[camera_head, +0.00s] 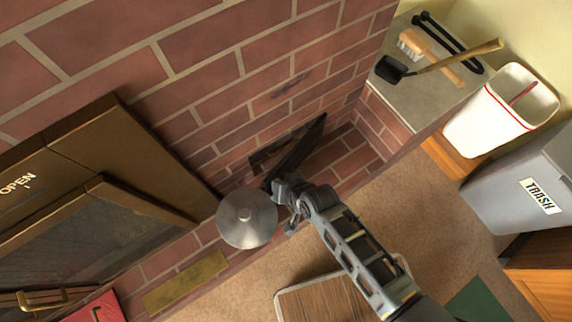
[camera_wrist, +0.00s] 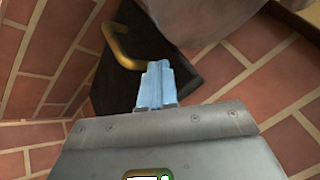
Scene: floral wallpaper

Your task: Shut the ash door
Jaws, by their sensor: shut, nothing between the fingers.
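The ash door (camera_head: 300,145) is a dark panel low on the brick wall, standing open at an angle from its frame. In the wrist view the ash door (camera_wrist: 215,72) fills the middle as a black panel, with a curved brass handle (camera_wrist: 122,48) at its upper left. My gripper (camera_wrist: 157,72) is shut and empty, its pale fingertips in front of the panel, right of and below the handle. I cannot tell whether they touch it. In the head view my gripper (camera_head: 275,186) is at the door's lower left end, and my arm partly hides this area.
A round silver disc (camera_head: 246,219) shows beside my gripper. A brown stove with a glass door (camera_head: 90,235) stands at left. A ledge with brush and shovel (camera_head: 392,70), a white bin (camera_head: 500,110) and a grey trash bin (camera_head: 525,185) are at right. Carpet (camera_head: 420,195) between is clear.

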